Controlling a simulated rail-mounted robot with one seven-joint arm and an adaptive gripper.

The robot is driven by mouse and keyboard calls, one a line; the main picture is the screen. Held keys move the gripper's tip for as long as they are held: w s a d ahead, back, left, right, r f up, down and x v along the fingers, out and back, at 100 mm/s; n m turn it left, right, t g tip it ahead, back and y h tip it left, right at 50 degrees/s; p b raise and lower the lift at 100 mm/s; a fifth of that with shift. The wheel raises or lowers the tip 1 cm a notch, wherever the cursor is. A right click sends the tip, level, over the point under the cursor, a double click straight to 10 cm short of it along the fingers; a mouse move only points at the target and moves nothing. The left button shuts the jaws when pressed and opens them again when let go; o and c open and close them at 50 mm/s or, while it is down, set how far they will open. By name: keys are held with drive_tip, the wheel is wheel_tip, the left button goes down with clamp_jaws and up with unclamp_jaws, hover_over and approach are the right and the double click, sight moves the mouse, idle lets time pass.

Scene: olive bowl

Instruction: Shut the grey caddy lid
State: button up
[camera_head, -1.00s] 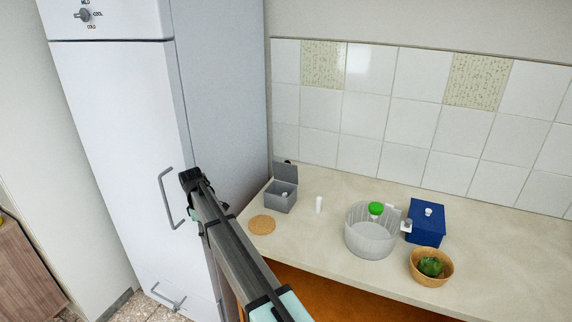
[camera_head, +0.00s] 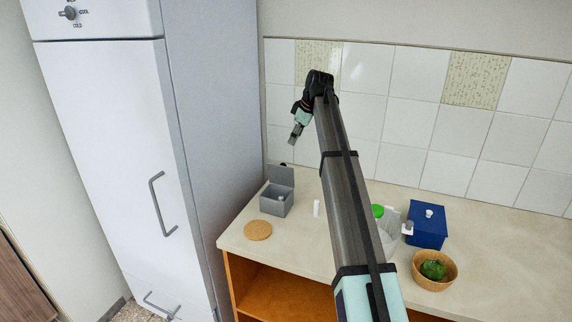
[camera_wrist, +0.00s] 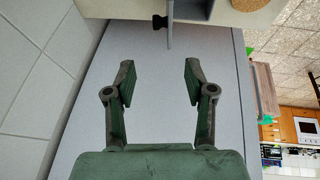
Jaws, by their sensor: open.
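The grey caddy (camera_head: 271,207) stands on the counter near its left end, beside the fridge. Its grey lid (camera_head: 281,175) is raised and upright at the back, so the caddy is open. A small white item (camera_head: 281,199) shows inside. My gripper (camera_head: 293,141) is above and behind the lid, close to the tiled wall, apart from the lid. In the wrist view my gripper (camera_wrist: 158,80) is open and empty, its fingers spread before the fridge side. Grey panels, probably the lid (camera_wrist: 170,24) and the caddy (camera_wrist: 190,9), show at the top edge.
A cork disc (camera_head: 258,230) and a white cylinder (camera_head: 316,208) are near the caddy. A clear bowl (camera_head: 388,240), partly hidden by my arm, a blue box (camera_head: 427,230) and a wooden bowl (camera_head: 421,274) stand to the right. The fridge (camera_head: 215,130) bounds the left.

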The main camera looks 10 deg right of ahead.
sight(282, 165)
drive_tip(key=p+x, duration=0.4)
drive_tip(key=x, duration=1.1)
drive_tip(key=shift+w+f, duration=0.15)
drive_tip(key=shift+f, duration=0.15)
clamp_jaws()
